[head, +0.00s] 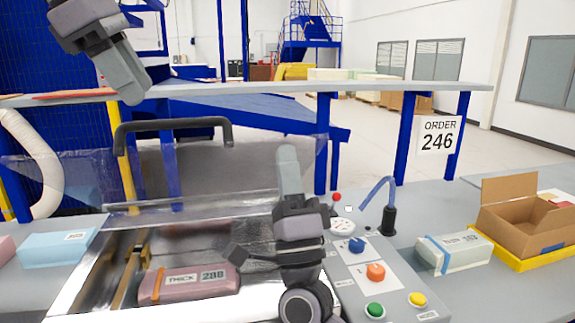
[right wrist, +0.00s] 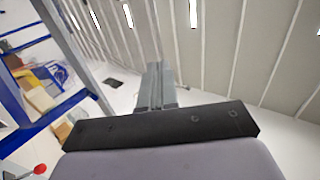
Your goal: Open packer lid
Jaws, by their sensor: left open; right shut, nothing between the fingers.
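The packer (head: 75,295) is a metal chamber on the bench in the head view. Its clear lid (head: 265,207) stands raised at the back of the chamber, with a dark handle (head: 170,123) along its top. A pink foam block (head: 185,287) labelled THICK lies inside the chamber. My left gripper (head: 131,98) is open, up at the top left, above the handle and apart from it. My right gripper (head: 287,150) is shut and empty, pointing up, in front of the lid's right end in the picture; whether it touches is unclear. Its fingers also show in the right wrist view (right wrist: 160,85).
A control panel (head: 350,270) with coloured buttons stands right of the chamber. Beyond it are a wrapped pale block (head: 455,252) and an open cardboard box (head: 515,220) in a yellow tray. A blue block (head: 55,247) lies at left. A grey shelf (head: 400,87) spans behind.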

